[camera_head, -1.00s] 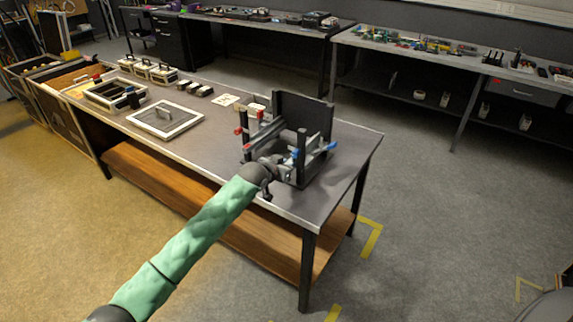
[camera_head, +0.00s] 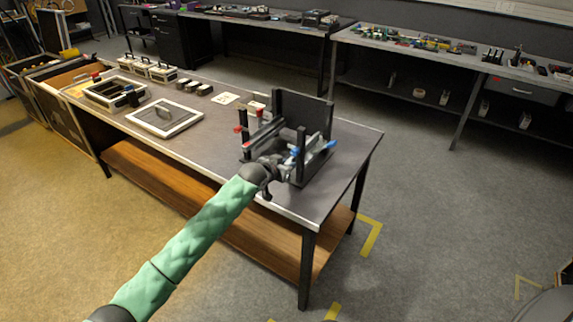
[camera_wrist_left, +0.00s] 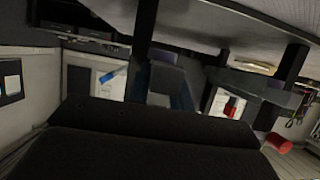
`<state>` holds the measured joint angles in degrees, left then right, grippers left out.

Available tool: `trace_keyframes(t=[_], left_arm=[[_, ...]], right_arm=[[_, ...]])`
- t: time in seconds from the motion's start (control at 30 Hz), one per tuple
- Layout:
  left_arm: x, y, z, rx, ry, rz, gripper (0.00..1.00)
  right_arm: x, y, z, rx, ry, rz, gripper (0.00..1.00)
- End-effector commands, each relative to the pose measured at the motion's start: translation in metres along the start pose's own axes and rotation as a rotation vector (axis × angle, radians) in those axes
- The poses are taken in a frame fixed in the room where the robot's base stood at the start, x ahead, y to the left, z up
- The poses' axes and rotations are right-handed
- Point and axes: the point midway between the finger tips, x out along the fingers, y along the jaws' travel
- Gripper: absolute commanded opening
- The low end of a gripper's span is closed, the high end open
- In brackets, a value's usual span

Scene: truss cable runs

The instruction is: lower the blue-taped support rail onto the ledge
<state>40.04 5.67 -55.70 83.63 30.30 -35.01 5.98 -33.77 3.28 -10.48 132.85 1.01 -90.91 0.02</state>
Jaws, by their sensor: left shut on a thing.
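My left gripper (camera_head: 274,164) reaches in from the left to the front of the black upright frame on the bench. It is shut on the blue-taped support rail (camera_head: 295,153), by the front post. Blue tape also shows at the frame's right (camera_head: 329,144) and in the left wrist view (camera_wrist_left: 108,77). A grey rail with red ends (camera_head: 262,133) lies across the frame's left side. The ledge cannot be clearly made out, and the contact under the blue-taped rail is hidden by the gripper and posts. My right gripper is not in view.
The black frame (camera_head: 304,108) stands near the right end of the grey bench (camera_head: 352,143). A white-rimmed panel (camera_head: 165,118), an open tray (camera_head: 114,92) and small dark blocks lie to the left. The bench's right corner is clear. Another bench stands behind.

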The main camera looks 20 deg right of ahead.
Motion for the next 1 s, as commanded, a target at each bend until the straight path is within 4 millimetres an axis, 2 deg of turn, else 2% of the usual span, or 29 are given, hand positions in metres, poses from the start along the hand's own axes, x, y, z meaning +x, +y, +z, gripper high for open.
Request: trace_keyframes(t=[0.33,0.37,0.47,0.87,1.0], left_arm=[[0.000,0.000,0.002,0.000,0.000,0.000,0.00],[0.000,0.000,0.002,0.000,0.000,0.000,0.28],[0.000,0.000,0.002,0.000,0.000,0.000,0.47],[0.000,0.000,0.002,0.000,-0.001,0.000,0.47],[-0.001,0.000,0.002,0.000,0.000,0.000,0.47]], right_arm=[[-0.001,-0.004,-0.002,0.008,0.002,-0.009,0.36],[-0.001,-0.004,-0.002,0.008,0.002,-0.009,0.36],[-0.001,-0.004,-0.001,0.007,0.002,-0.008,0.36],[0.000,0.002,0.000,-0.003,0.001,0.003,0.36],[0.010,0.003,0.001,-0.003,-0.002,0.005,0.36]])
